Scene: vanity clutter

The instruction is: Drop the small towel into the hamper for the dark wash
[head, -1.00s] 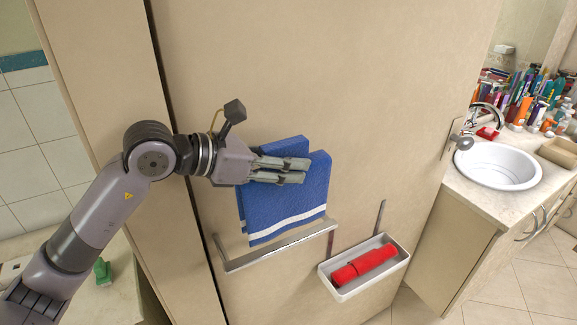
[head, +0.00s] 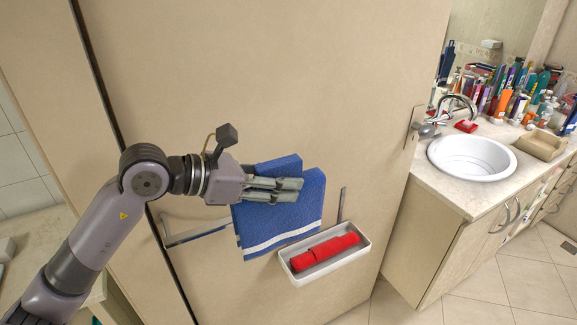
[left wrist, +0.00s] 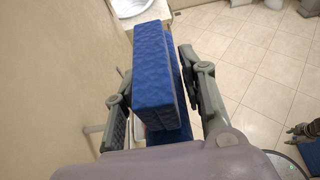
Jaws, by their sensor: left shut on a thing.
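The small towel (head: 284,222) is blue with a white stripe near its lower edge. My left gripper (head: 300,190) is shut on its upper part, and the towel hangs folded below the fingers. In the head view it hangs in front of the cabinet panel, covering part of the towel bar. In the left wrist view the towel (left wrist: 153,75) stands between the two fingers of the gripper (left wrist: 160,85). No hamper can be made out in the frames.
A metal towel bar (head: 198,237) is fixed to the tall panel (head: 290,80). A white wall tray (head: 325,268) holds a red rolled item (head: 325,251). At right, a counter carries a white sink (head: 470,158) and many bottles. Tiled floor (left wrist: 245,50) is open beside the gripper.

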